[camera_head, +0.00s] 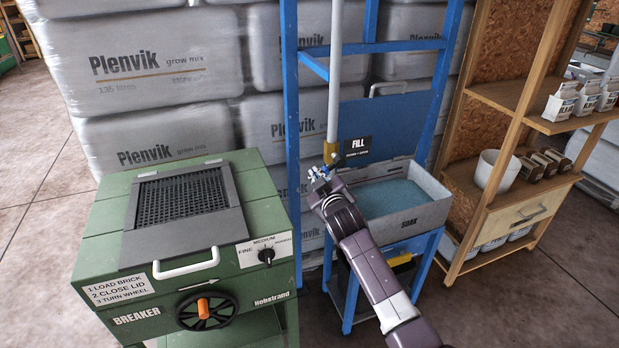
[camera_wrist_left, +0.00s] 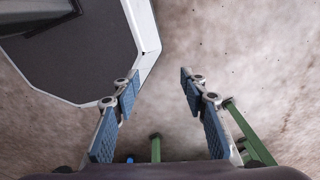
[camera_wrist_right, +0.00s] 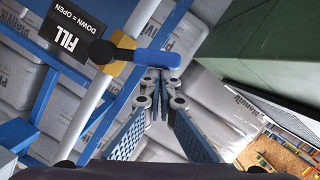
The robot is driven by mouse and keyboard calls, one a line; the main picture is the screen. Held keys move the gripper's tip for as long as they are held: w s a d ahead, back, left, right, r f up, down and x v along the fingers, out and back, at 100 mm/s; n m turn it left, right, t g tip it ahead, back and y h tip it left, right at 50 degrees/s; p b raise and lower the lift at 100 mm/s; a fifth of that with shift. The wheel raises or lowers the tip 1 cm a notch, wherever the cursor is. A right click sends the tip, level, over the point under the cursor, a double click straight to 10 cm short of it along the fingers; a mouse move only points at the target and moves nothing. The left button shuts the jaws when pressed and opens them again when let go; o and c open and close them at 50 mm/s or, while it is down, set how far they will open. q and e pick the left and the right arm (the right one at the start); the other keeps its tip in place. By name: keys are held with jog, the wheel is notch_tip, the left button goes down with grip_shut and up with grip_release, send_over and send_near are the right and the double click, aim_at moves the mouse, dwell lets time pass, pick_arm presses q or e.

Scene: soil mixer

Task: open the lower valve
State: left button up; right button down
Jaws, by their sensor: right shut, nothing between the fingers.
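A brass valve (camera_head: 331,150) sits at the lower end of the vertical pipe (camera_head: 335,80). Its blue lever handle (camera_wrist_right: 157,59) shows in the right wrist view, pointing sideways from a black stem. A black sign (camera_wrist_right: 70,37) by it reads "FILL, DOWN = OPEN". My right gripper (camera_head: 318,173) is at the valve, its fingers closed together and empty. In the right wrist view its fingertips (camera_wrist_right: 158,76) are right at the blue handle; I cannot tell whether they touch. My left gripper (camera_wrist_left: 160,85) is open and empty over the floor, outside the head view.
A grey tray marked SOAK (camera_head: 440,207) stands below the valve on a blue stand. Blue posts (camera_head: 292,120) frame the pipe. The green breaker (camera_head: 120,255) is at left, a wooden shelf (camera_head: 525,100) at right. Stacked grow-mix bags (camera_head: 160,60) fill the back.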

pick_arm(q)
notch_tip(320, 180, down, 12)
jog(key=w+b, duration=0.2)
jog(key=b, duration=0.9)
jog(key=shift+b, duration=0.35)
pick_arm(e)
jog(key=w+d+f+n+t+h, duration=0.1)
jog(key=d+f+n, duration=0.4)
jog(key=n, duration=0.5)
jog(key=shift+w+f+n+t+h, duration=0.3)
jog(key=shift+w+f+t+h, duration=0.15)
jog(key=shift+f+t, duration=0.35)
pick_arm(q)
jog(key=shift+w+a+f, duration=0.1)
jog(key=shift+w, duration=0.05)
jog(key=shift+a, duration=0.1)
